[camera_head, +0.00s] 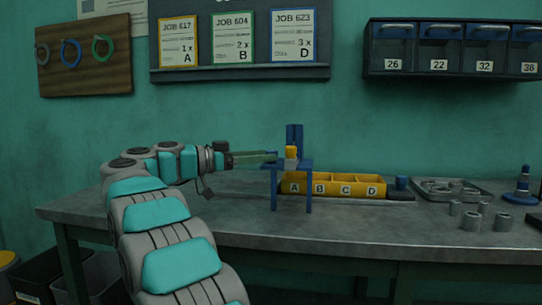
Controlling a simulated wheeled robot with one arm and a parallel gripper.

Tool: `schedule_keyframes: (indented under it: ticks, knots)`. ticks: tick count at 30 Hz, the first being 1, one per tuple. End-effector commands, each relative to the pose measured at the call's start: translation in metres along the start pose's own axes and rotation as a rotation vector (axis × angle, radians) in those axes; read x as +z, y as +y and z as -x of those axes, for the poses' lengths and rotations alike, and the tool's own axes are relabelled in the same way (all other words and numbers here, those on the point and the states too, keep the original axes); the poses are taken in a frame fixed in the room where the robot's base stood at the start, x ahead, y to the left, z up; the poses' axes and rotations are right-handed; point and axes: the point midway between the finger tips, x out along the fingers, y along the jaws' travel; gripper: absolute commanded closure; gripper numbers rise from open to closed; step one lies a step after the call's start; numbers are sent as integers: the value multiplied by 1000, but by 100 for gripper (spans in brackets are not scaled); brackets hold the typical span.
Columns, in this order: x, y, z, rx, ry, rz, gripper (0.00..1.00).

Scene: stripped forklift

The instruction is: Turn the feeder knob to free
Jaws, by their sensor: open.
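A blue stand (292,164) with a flat top and legs rises from the workbench near its middle. I take it for the feeder. A yellow block (291,152) sits on its top, in front of a blue upright (294,132). My gripper (270,157) reaches in level from the left, its fingertips at the stand's left edge. It is open, and nothing shows held in it. A small blue part beside the fingertips may be the knob; I cannot tell its setting or whether the fingers touch it.
A yellow bin (333,188) marked A to D stands behind the stand. To the right are a blue-topped piece (402,184), a grey tray (452,188), several metal cylinders (471,220) and a blue cone-shaped piece (522,188). The bench front (350,233) is clear.

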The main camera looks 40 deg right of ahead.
Motion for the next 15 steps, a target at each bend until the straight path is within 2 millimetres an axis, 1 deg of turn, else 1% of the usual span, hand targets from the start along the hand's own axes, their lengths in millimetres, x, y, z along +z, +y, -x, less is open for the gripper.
schedule_keyframes:
  ticks: [1, 6, 10, 15]
  knots:
    - [0, 1, -9, 1, 0, -1, 31]
    - [-1, 0, -26, 0, 1, -2, 31]
    - [-1, 0, -31, -1, 2, -2, 31]
    - [-1, 0, -31, -2, 2, -2, 31]
